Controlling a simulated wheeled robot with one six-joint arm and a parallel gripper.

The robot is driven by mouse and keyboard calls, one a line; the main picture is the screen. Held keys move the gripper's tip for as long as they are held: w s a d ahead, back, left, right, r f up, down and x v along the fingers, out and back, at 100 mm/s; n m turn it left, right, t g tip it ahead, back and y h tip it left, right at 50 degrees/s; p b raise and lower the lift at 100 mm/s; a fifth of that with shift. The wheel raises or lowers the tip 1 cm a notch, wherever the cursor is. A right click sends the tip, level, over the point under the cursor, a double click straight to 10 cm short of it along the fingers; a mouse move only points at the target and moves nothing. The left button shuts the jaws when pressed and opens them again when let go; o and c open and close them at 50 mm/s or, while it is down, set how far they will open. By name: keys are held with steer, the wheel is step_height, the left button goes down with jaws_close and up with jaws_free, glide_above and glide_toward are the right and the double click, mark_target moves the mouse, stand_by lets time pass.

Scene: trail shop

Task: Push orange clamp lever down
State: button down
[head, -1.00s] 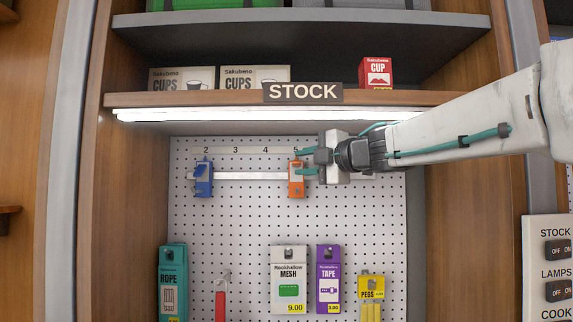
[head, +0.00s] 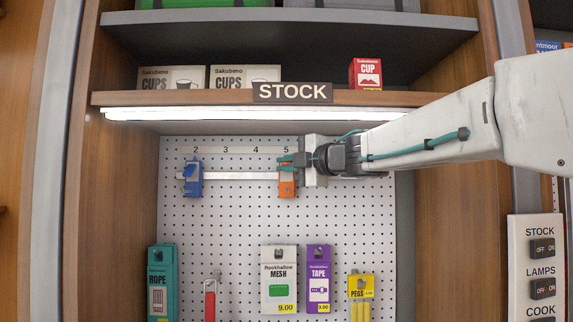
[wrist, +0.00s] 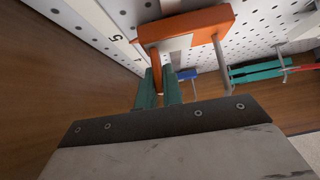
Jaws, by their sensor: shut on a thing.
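The orange clamp (head: 287,189) sits on a pale horizontal rail (head: 240,176) on the pegboard, just under the number 5. In the wrist view the orange clamp body (wrist: 187,25) is close ahead, and its orange lever (wrist: 156,70) reaches down between my teal fingertips. My gripper (head: 286,160) is at the clamp's upper part and partly hides it; in the wrist view my gripper (wrist: 158,88) is shut on the lever. The blue clamp (head: 192,179) is at the rail's left end, under the number 2. The lever's exact angle is hard to tell.
Packets hang below: teal rope (head: 162,283), mesh (head: 279,278), purple tape (head: 318,278) and yellow pegs (head: 361,287). A shelf (head: 200,98) with a light strip (head: 240,115) lies above. A switch panel (head: 535,262) is at the right.

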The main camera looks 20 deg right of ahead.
steer(key=shift+w+f+n+t+y, duration=0.1)
steer(key=shift+f+n+t+y, duration=0.4)
steer(key=shift+n, duration=0.35)
steer(key=shift+f+n+t+y, duration=0.3)
steer(key=shift+n+t+y, duration=0.2)
steer(key=shift+n+t, duration=0.3)
steer(key=c, duration=1.5)
jaws_free()
steer(key=shift+c, duration=0.2)
steer(key=v, duration=0.8)
steer(key=shift+r, duration=0.1)
